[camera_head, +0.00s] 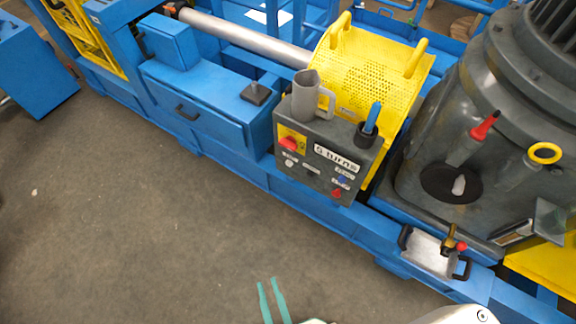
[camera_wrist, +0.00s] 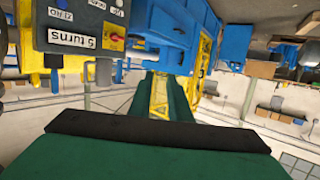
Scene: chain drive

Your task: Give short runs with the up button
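The grey control box (camera_head: 325,160) stands on the blue machine bed, with a "5 turns" display (camera_head: 337,158). Its face carries a red knob on a yellow plate (camera_head: 291,142), a pale button (camera_head: 290,163), a blue button (camera_head: 341,180) and a red button (camera_head: 336,193). The box shows upside down in the wrist view (camera_wrist: 84,25), partly cut off at the top. My gripper (camera_head: 272,300) is open and empty, low in the head view, well away from the box.
A grey jug (camera_head: 307,97) and a dark cup with a blue-handled item (camera_head: 367,132) stand on the box. Behind are a yellow perforated guard (camera_head: 363,72) and a large grey motor (camera_head: 480,120). A metal tray (camera_head: 428,254) lies right. The floor (camera_head: 150,210) is clear.

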